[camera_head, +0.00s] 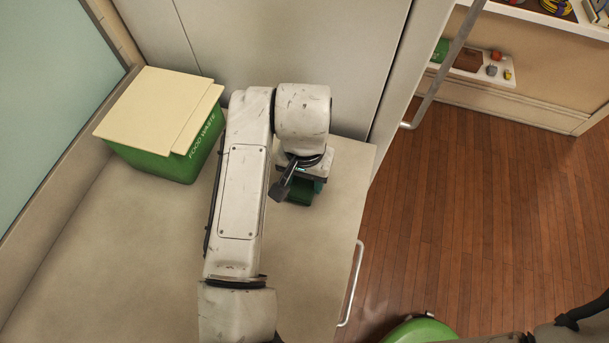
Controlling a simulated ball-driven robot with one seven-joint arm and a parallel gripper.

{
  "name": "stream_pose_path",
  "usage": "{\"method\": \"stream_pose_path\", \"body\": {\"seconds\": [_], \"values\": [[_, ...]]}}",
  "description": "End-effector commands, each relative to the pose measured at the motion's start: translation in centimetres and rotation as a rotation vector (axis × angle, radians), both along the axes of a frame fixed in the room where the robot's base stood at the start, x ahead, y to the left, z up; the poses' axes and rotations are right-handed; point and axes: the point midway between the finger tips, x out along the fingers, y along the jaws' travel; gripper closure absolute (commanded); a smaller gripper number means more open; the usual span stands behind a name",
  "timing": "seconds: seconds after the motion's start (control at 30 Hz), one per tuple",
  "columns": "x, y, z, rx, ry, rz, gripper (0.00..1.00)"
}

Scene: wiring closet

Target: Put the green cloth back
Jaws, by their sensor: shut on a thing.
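The green cloth (301,192) shows as a small dark green patch at my gripper, over the right part of the pale counter (305,250). My gripper (288,186) is shut on it, below the bent wrist of my white arm. The wrist and gripper hide part of the cloth. I cannot tell whether the cloth touches the counter.
A green food waste bin (160,162) with flat cream panels on top stands at the counter's back left. Tall grey panels (290,40) rise behind. A metal handle (352,285) runs along the counter's right edge.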

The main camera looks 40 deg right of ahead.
Motion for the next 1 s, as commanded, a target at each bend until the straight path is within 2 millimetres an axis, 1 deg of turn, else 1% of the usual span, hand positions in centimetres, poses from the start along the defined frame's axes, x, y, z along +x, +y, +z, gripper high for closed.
{"method": "stream_pose_path", "body": {"seconds": [0.63, 0.67, 0.73, 0.77, 1.0], "values": [[-0.01, -0.01, -0.94, -0.001, 0.001, 0.000, 0.92], [-0.01, -0.01, -0.93, 0.000, 0.000, 0.000, 0.47], [0.00, 0.00, -0.89, 0.000, 0.000, 0.000, 0.41], [0.00, 0.00, -0.89, 0.000, 0.000, 0.000, 0.40], [0.00, 0.00, -0.88, 0.000, 0.000, 0.000, 0.40]]}}
